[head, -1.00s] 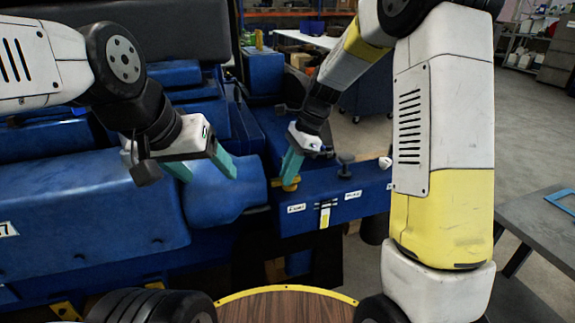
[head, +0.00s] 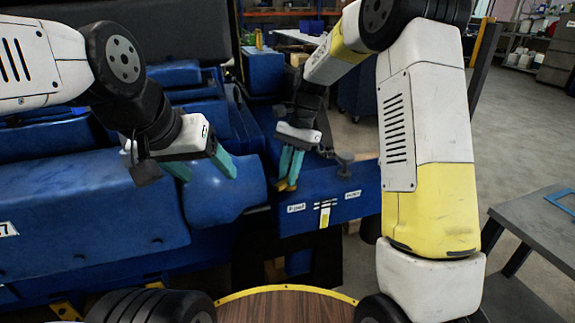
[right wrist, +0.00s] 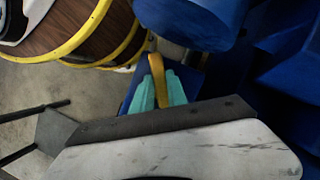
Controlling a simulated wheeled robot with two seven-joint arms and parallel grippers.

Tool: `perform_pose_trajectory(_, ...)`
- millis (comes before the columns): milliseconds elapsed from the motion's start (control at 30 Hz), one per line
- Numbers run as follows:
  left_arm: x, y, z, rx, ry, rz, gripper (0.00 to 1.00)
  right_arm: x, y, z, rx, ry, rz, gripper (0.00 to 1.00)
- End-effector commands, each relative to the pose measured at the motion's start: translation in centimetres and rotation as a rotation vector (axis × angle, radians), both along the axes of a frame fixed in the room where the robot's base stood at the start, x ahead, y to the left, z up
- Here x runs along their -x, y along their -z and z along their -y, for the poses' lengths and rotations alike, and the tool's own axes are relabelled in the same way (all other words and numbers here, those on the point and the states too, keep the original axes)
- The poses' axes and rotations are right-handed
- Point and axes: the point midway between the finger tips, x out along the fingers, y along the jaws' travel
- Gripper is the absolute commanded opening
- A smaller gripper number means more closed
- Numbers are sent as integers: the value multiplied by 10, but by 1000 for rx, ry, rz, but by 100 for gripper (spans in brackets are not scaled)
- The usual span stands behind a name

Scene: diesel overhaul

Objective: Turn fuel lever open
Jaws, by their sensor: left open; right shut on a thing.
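The yellow fuel lever (head: 284,186) sits on top of the blue engine-side box (head: 345,207), mostly hidden by my fingers in the head view. My right gripper (head: 289,174) stands over it with teal fingers pointing down. In the right wrist view the yellow lever (right wrist: 157,75) runs between the two teal fingers (right wrist: 159,88), which are shut on it. My left gripper (head: 205,172) is open and empty, in front of the blue engine housing.
A dark knob (head: 344,166) stands on the box to the right of the lever. White labels and a yellow-and-white marker (head: 325,214) are on the box front. A grey table (head: 540,225) stands at the right, with open floor behind it.

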Motion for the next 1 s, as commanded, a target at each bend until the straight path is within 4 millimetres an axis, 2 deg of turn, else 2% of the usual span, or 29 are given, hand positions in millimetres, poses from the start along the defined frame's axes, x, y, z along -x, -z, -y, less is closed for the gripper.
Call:
perform_pose_trajectory(600, 0, 0, 0, 0, 0, 0, 69, 0, -1, 2, 0, -583, 3, 0)
perform_pose_trajectory(1000, 0, 0, 0, 0, 0, 0, 69, 0, -1, 3, 0, -873, 3, 0)
